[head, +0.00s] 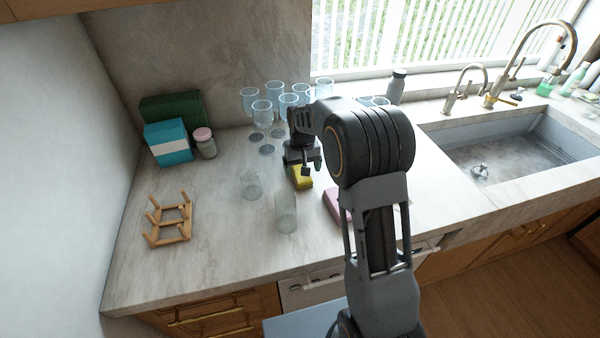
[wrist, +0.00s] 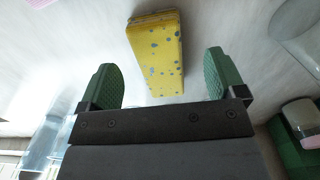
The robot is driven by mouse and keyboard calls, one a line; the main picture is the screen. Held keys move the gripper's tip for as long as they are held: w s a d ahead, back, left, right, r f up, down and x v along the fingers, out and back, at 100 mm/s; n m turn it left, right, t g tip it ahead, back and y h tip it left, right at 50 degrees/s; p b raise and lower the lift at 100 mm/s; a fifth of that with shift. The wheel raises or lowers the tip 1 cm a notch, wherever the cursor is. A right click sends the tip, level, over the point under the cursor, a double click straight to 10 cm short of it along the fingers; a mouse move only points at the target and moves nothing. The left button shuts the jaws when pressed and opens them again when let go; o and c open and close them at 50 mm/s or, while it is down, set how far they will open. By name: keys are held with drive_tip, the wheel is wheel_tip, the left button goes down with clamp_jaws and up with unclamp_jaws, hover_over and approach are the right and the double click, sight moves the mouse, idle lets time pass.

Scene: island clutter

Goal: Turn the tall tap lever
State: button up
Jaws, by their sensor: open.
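The tall brass tap (head: 494,97) stands behind the sink at the right of the head view, its spout arching to the right. A small lever-like piece (head: 517,69) shows beside its column, too small to make out its exact position. My gripper (head: 303,163) is far to the left of the tap, low over the counter and partly hidden by my arm. In the wrist view my gripper (wrist: 160,78) is open, its green fingers apart. A yellow speckled sponge (wrist: 157,58) lies ahead of and between the fingers, not gripped; it also shows in the head view (head: 301,179).
Several stemmed glasses (head: 262,108) stand behind my gripper, and two tumblers (head: 286,211) stand in front. A dark bottle (head: 397,87) and a shorter tap (head: 451,102) stand left of the tall tap. The sink (head: 478,172) lies before it. A wooden rack (head: 171,222) is at left.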

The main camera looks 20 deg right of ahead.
drive_tip(key=shift+s+d+f+p, duration=0.15)
drive_tip(key=shift+f+p, duration=0.15)
drive_tip(key=shift+f, duration=1.6)
drive_tip(key=c, duration=1.1)
